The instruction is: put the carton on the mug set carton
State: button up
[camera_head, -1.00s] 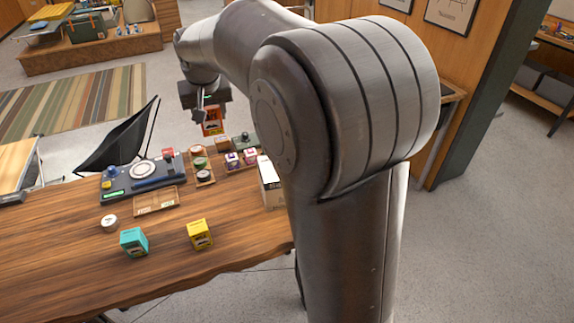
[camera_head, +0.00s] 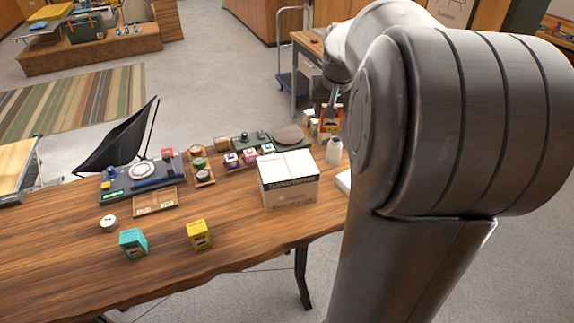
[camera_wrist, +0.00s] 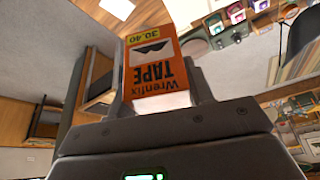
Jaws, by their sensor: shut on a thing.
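My gripper (camera_head: 333,105) is at the far right end of the counter, beside my arm in the head view. It is shut on an orange carton (camera_head: 331,125) with a dark mountain mark. In the wrist view the orange carton (camera_wrist: 155,75) reads "Wrenfix TAPE 30.40", upside down, between the two fingers (camera_wrist: 160,95). A large white-topped carton (camera_head: 290,190), likely the mug set carton, stands on the counter left of and nearer than my gripper. Its printing is too small to read. Its flat top is bare.
On the wooden counter (camera_head: 215,250) stand a teal carton (camera_head: 133,243) and a yellow carton (camera_head: 200,235). Trays with small boxes and tins (camera_head: 202,170) lie left of the large carton. A white bottle (camera_head: 334,151) stands right of it. The front counter is mostly clear.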

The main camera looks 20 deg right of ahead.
aim_at(329, 127)
notch_tip(329, 127, down, 5)
jog(key=w+a+f, duration=0.4)
jog(key=w+a, duration=0.1)
jog(key=w+a+f, duration=0.2)
jog(key=a+f, duration=0.1)
jog(key=shift+w+a, duration=0.1)
jog(key=shift+w, duration=0.3)
jog(key=shift+f, duration=2)
jog(key=shift+f, duration=0.2)
jog(key=o, duration=1.1)
jog(key=shift+c, duration=0.2)
